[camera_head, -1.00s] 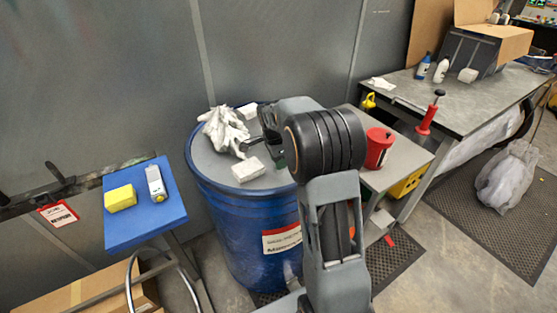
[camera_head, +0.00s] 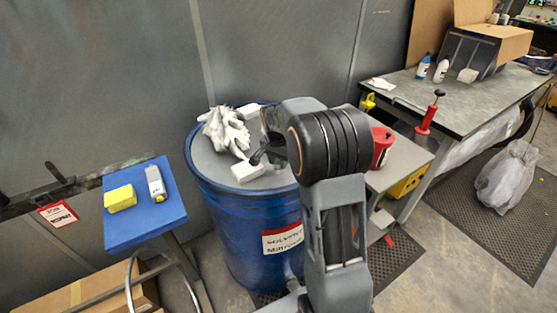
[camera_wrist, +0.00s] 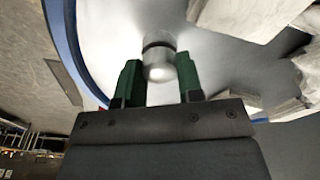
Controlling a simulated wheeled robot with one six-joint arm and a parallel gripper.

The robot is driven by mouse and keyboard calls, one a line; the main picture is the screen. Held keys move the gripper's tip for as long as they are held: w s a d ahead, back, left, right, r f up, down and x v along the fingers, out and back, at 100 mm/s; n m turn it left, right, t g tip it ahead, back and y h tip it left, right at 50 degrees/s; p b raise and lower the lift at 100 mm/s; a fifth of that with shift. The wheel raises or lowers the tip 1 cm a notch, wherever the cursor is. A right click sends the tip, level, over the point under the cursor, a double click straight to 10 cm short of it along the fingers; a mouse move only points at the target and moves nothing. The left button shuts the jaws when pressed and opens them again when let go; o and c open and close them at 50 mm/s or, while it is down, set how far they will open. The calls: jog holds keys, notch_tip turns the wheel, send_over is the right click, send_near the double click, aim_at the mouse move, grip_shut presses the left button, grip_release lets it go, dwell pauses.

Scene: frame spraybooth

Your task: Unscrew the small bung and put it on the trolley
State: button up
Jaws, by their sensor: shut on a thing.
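The small bung (camera_wrist: 159,62) is a short metallic cylinder with a dark band, seen in the wrist view against the drum's pale top. My gripper (camera_wrist: 159,74) has its green fingers on either side of it and is shut on it. Whether the bung is still seated in the lid cannot be told. In the head view my gripper (camera_head: 258,158) is low over the lid of the blue drum (camera_head: 235,215), and my arm hides the bung. A blue-topped stand (camera_head: 140,230) is left of the drum; a grey-topped table (camera_head: 405,165) is right of it. Which is the trolley is unclear.
White rags (camera_head: 224,132) and a white block (camera_head: 247,172) lie on the drum lid close to my gripper. A yellow sponge (camera_head: 121,198) and a white device (camera_head: 156,184) lie on the blue top, with bare room around them. A red can (camera_head: 381,148) stands on the grey table.

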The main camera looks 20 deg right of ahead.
jog(key=shift+n, duration=0.6)
jog(key=n, duration=0.4)
jog(key=shift+n+y, duration=0.3)
jog(key=o, duration=0.6)
